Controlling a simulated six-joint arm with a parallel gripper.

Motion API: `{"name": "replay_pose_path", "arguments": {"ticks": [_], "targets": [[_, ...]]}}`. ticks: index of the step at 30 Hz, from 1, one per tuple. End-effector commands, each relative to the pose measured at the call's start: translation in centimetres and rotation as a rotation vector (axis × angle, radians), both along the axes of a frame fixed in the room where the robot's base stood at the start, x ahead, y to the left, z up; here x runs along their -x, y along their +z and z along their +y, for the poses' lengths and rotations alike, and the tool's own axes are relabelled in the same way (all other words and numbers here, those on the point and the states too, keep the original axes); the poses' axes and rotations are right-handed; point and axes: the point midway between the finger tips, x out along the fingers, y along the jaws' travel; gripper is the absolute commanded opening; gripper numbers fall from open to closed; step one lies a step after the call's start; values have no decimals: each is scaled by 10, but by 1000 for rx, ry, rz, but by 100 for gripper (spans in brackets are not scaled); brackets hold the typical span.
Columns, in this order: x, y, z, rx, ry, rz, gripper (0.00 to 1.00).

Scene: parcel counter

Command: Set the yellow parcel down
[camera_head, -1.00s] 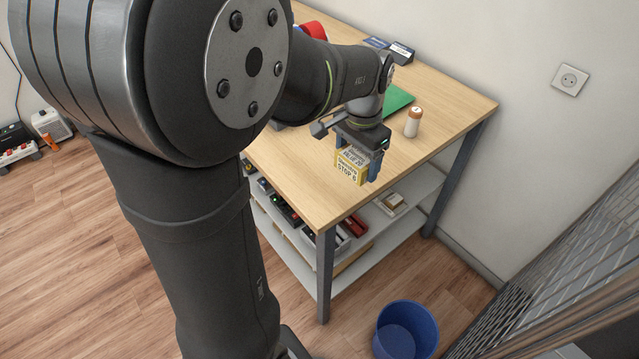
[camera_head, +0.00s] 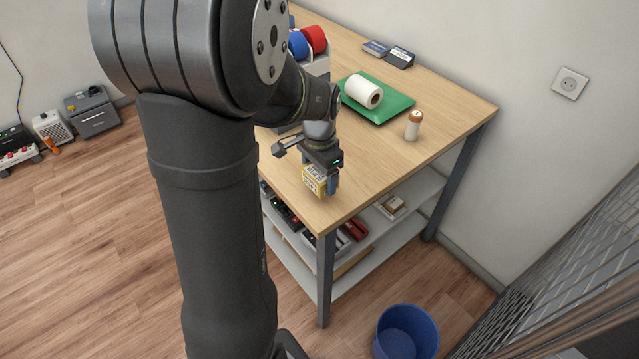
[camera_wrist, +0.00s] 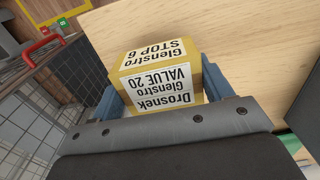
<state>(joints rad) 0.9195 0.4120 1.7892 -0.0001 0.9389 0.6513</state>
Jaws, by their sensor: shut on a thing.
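The yellow parcel (camera_head: 314,181) is a small box with white printed labels. My gripper (camera_head: 322,180) is shut on it near the front left edge of the wooden table (camera_head: 370,185). In the wrist view the parcel (camera_wrist: 165,75) sits between the two blue fingers of my gripper (camera_wrist: 165,90), and its labels read "STOP 6" and "VALUE 20". Whether its underside touches the tabletop cannot be told.
A green mat (camera_head: 392,108) with a white roll (camera_head: 364,92) lies farther back. Red and blue rolls (camera_head: 313,40) stand at the back left. The tabletop's front right is clear. A blue bin (camera_head: 406,332) stands on the floor.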

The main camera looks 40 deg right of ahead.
Motion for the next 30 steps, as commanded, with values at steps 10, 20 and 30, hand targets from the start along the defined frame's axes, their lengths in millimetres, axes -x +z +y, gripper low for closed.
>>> {"name": "replay_pose_path", "arguments": {"ticks": [10,20,30], "targets": [[0,-36,0,-1,0,1,46],[1,-39,0,-1,0,1,74],[1,-39,0,-1,0,1,94]]}}
